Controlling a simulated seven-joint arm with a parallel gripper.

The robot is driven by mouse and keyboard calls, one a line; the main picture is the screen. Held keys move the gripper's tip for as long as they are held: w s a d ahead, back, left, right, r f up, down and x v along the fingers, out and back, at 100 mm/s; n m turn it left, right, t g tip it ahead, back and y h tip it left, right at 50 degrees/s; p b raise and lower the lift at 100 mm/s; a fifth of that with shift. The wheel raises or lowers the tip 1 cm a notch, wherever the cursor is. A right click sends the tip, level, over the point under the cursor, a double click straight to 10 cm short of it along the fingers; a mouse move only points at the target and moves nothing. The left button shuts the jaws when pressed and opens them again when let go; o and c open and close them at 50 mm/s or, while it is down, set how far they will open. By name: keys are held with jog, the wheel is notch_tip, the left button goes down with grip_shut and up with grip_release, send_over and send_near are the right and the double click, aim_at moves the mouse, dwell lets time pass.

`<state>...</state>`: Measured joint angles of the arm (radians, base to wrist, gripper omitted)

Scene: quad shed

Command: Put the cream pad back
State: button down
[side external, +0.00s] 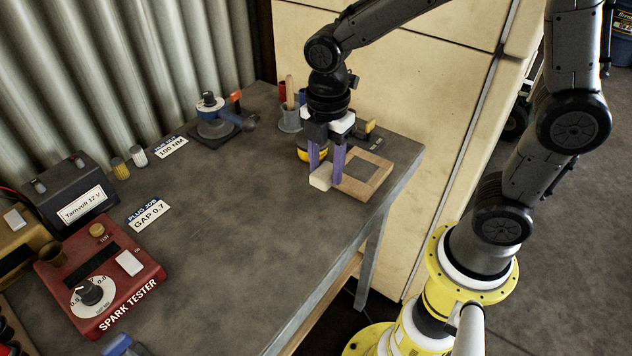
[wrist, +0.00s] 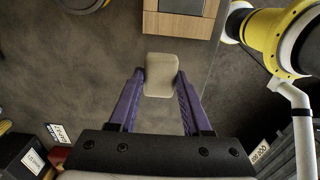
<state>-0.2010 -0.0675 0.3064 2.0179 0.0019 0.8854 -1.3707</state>
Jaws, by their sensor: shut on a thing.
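The cream pad (side external: 320,179) is a small pale block with rounded edges. My gripper (side external: 326,172) points down and is shut on it, with one purple finger on each side. The pad also shows between the fingertips in the wrist view (wrist: 160,76). A square wooden frame (side external: 376,184) lies on the bench just right of the pad. It shows at the top of the wrist view (wrist: 181,27), with a dark area inside it. The pad is outside the frame's opening. I cannot tell whether the pad touches the bench.
A grey cup (side external: 289,120) with a wooden handle and a yellow round thing (side external: 303,153) stand behind my gripper. A blue tool (side external: 213,122) sits at the back. A red spark tester (side external: 101,277) stands at left. The bench (side external: 225,225) middle is clear; its edge is near the frame.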

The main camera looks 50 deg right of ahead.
aim_at(316, 197)
jog(key=shift+w+a+f, duration=0.15)
jog(key=shift+w+f, duration=0.6)
jog(key=shift+f, duration=0.2)
jog(key=shift+w+f, duration=0.2)
jog(key=shift+f, duration=1.55)
jog(key=shift+f, duration=0.1)
jog(key=shift+c, duration=1.7)
grip_release()
